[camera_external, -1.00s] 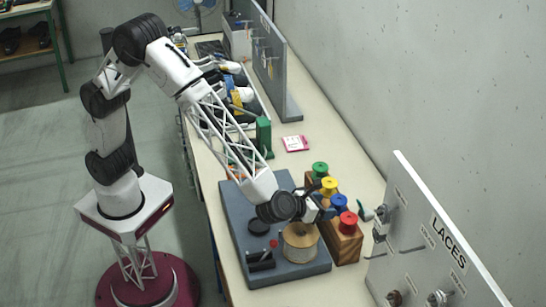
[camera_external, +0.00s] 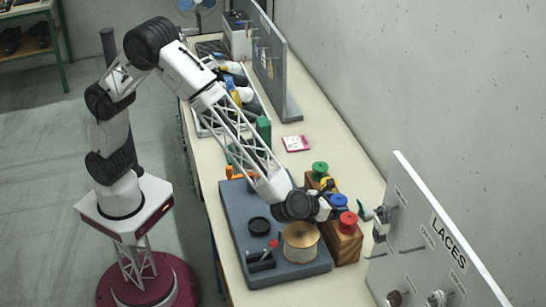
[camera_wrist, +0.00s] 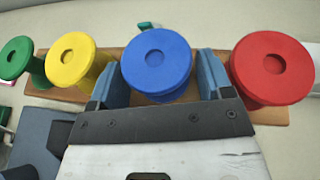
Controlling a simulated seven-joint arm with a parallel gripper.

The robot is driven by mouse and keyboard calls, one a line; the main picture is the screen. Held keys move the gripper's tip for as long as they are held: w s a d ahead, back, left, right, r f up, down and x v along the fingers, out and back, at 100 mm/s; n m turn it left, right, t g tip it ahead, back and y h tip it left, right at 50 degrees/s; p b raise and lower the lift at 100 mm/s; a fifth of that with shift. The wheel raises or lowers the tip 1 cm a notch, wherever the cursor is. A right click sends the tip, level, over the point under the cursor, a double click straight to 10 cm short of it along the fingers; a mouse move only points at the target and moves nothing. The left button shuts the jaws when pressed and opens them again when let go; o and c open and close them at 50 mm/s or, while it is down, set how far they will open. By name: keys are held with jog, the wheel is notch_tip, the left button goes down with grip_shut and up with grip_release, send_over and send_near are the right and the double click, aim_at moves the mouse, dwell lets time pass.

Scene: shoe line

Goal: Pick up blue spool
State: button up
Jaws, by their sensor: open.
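The blue spool (camera_wrist: 156,60) stands in a wooden rack (camera_wrist: 115,53) between the yellow spool (camera_wrist: 70,60) and the red spool (camera_wrist: 272,68). In the external view the blue spool (camera_external: 339,200) is close beside my gripper (camera_external: 330,205). In the wrist view my gripper (camera_wrist: 158,80) is open, with one finger on each side of the blue spool. The left finger is in the gap toward the yellow spool and the right finger is in the gap toward the red spool. I cannot tell whether either finger touches the blue spool.
A green spool (camera_external: 319,169) stands at the rack's far end. A grey-blue board (camera_external: 240,205) with a tan spool (camera_external: 301,240) lies left of the rack. A white LACES panel (camera_external: 425,240) stands to the right. A pink-edged card (camera_external: 296,143) lies on the bench farther back.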

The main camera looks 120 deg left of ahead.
aim_at(336, 200)
dwell(0.3)
jog(key=c, duration=0.7)
jog(key=shift+r, duration=0.1)
jog(key=shift+r, duration=0.75)
notch_tip(336, 200, up, 2)
jog(key=shift+r, duration=0.1)
jog(key=s+d+r, duration=0.1)
jog(key=s+d, duration=0.1)
jog(key=s, duration=1.3)
jog(key=shift+s+d, duration=0.15)
jog(key=shift+s, duration=0.25)
